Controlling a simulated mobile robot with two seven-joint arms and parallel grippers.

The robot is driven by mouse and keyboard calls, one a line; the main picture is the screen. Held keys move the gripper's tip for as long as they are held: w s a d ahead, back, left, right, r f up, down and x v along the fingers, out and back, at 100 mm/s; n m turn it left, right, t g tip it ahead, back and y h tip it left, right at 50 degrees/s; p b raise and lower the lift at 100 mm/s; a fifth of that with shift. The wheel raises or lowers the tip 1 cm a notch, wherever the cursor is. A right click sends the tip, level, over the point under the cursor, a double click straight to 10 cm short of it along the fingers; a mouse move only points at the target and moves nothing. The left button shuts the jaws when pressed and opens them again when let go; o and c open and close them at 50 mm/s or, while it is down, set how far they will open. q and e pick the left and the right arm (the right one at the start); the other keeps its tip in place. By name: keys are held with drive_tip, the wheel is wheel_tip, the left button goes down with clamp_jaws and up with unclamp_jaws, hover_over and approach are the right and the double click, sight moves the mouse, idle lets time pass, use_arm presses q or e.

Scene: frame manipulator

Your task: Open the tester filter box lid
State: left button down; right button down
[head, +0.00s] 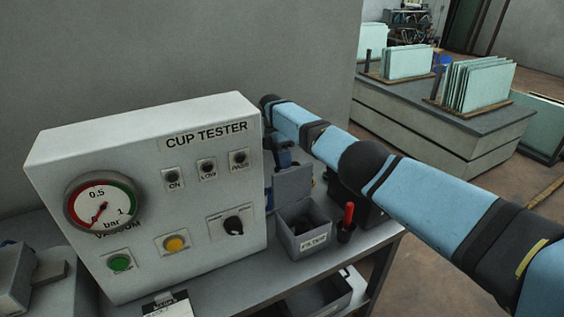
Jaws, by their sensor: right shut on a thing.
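The tester filter box (313,240) is a small grey open-topped box with a FILTER label, on the bench right of the white cup tester (150,190). Its grey lid (293,184) stands raised, roughly upright, at the back of the box, and the dark inside shows. My right arm reaches in from the right, above and behind the box. My right gripper (282,160) is at the upper edge of the lid and shut on it; its fingers are small and partly hidden by the tester. My left gripper is out of view.
A dark holder with a red-handled tool (347,222) stands right beside the filter box. Dark items sit behind it, under my right arm. An open tray (312,297) lies below the bench edge. A rear bench (440,115) holds upright glass panels.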

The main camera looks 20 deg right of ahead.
drive_tip(key=shift+s+f, duration=0.2)
drive_tip(key=shift+f, duration=0.15)
drive_tip(key=c, duration=1.1)
unclamp_jaws()
drive_tip(key=shift+w, duration=0.1)
drive_tip(key=shift+r, duration=0.3)
